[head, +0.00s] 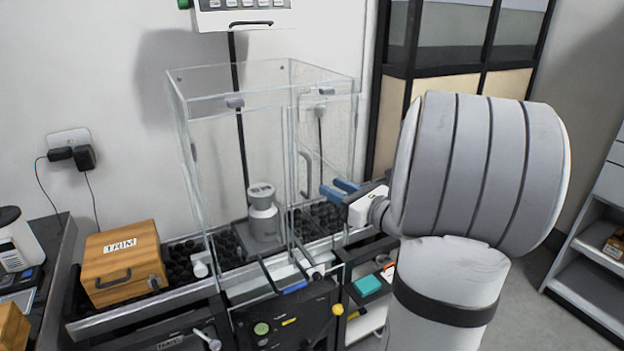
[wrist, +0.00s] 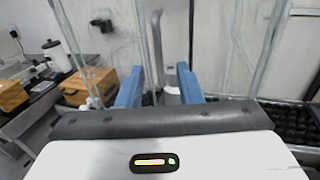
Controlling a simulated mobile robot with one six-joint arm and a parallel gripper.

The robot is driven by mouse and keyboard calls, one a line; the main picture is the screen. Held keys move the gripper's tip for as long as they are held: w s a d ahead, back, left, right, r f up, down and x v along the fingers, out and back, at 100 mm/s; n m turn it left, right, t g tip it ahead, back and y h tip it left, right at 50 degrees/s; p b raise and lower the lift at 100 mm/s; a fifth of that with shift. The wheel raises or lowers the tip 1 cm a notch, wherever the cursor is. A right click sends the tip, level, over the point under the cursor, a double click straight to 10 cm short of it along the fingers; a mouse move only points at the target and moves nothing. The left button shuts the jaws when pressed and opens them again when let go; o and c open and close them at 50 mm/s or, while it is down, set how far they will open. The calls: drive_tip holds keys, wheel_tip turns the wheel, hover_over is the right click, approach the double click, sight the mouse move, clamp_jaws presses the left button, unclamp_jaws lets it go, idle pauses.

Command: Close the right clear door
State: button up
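The clear enclosure stands on the table, and its right clear door (head: 335,135) shows as a transparent panel at its right side in the head view. A grey vertical handle (head: 305,175) is on it. My gripper (head: 338,192) is to the right of the handle, with two blue fingers apart. In the wrist view my gripper (wrist: 160,88) is open and a grey upright handle (wrist: 156,42) appears between the fingers, farther off. I cannot tell whether they touch it. How far the door stands open is hard to tell through the clear panels.
A grey canister (head: 263,218) stands inside the enclosure. Black lumps fill the tray beside it. A wooden box (head: 122,265) labelled TRIM sits at left. Levers and knobs (head: 262,328) line the table's front. Shelves (head: 590,265) stand at the right, with open floor before them.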

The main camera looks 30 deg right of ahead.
sight(314, 179)
drive_tip(key=x, duration=0.7)
drive_tip(key=shift+s+a, duration=0.1)
drive_tip(key=shift+c, duration=0.4)
clamp_jaws()
